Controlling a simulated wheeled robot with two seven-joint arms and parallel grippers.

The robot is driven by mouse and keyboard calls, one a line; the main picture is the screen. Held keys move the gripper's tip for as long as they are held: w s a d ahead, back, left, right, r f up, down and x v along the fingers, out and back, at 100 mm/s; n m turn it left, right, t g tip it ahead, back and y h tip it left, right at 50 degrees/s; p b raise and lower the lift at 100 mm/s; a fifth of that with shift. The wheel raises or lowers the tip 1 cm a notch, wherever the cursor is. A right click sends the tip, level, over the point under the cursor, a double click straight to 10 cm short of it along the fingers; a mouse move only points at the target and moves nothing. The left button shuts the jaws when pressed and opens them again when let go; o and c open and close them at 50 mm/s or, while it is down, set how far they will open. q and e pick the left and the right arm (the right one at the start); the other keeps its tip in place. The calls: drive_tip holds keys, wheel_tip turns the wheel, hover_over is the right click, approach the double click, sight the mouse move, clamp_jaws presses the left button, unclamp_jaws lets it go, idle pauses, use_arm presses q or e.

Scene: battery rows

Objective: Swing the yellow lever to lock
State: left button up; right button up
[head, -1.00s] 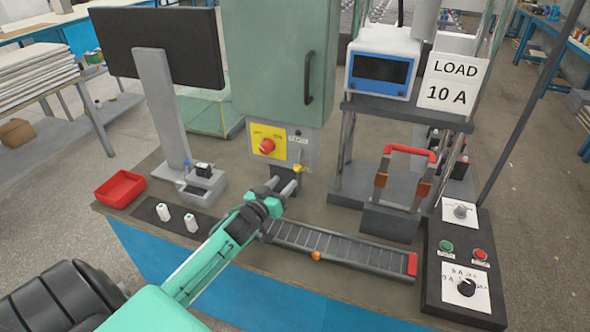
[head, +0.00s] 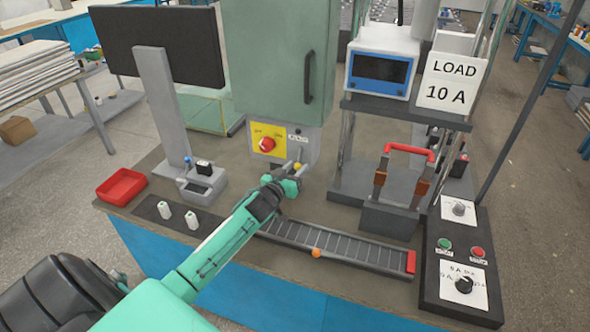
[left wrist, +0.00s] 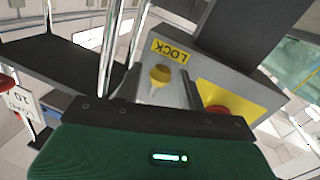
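The yellow lever knob (head: 298,166) hangs below the front of the green cabinet's grey lower box (head: 311,146). In the left wrist view the knob (left wrist: 160,74) shows in front of the gripper, below a yellow LOCK label (left wrist: 171,50). My left gripper (head: 292,171) is right at the knob in the head view. Its fingers (left wrist: 163,88) look apart, with the knob between them; I cannot tell whether they touch it. My right gripper is not in view.
A long grey slotted strip (head: 335,245) lies right of my arm. A stand with a red handle (head: 410,152) and a control box (head: 460,266) are at right. A red tray (head: 121,187) and small white items (head: 191,220) are at left.

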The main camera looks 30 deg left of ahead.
use_arm(q)
drive_tip(key=c, duration=0.7)
drive_tip(key=a+m+p, duration=0.1)
drive_tip(key=m, duration=0.1)
drive_tip(key=a+r+m+p, duration=0.1)
drive_tip(key=m+p, duration=0.1)
drive_tip(key=a+m+g+p, duration=0.1)
drive_tip(key=m+p, duration=0.1)
drive_tip(key=shift+s+r+y, duration=0.2)
drive_tip(key=shift+s+y, duration=0.1)
drive_tip(key=m+p, duration=0.1)
drive_tip(key=a+r+m+p, duration=0.1)
drive_tip(key=m, duration=0.1)
drive_tip(key=shift+s+r+g, duration=0.1)
drive_tip(key=shift+s+g, duration=0.05)
drive_tip(key=shift+g, duration=0.25)
drive_tip(key=shift+s+a+r+m+g+y+p, duration=0.1)
drive_tip(key=shift+r+m+y+p, duration=0.15)
drive_tip(key=shift+m+p, duration=0.25)
drive_tip(key=shift+w+a+r+m+g+y+p, duration=0.1)
drive_tip(key=shift+a+r+m+y+p, duration=0.15)
drive_tip(key=shift+m, duration=0.4)
drive_tip(key=shift+s+r+m+g+y+p, duration=0.15)
drive_tip(key=shift+m+y+p, duration=0.2)
drive_tip(key=shift+m, duration=0.2)
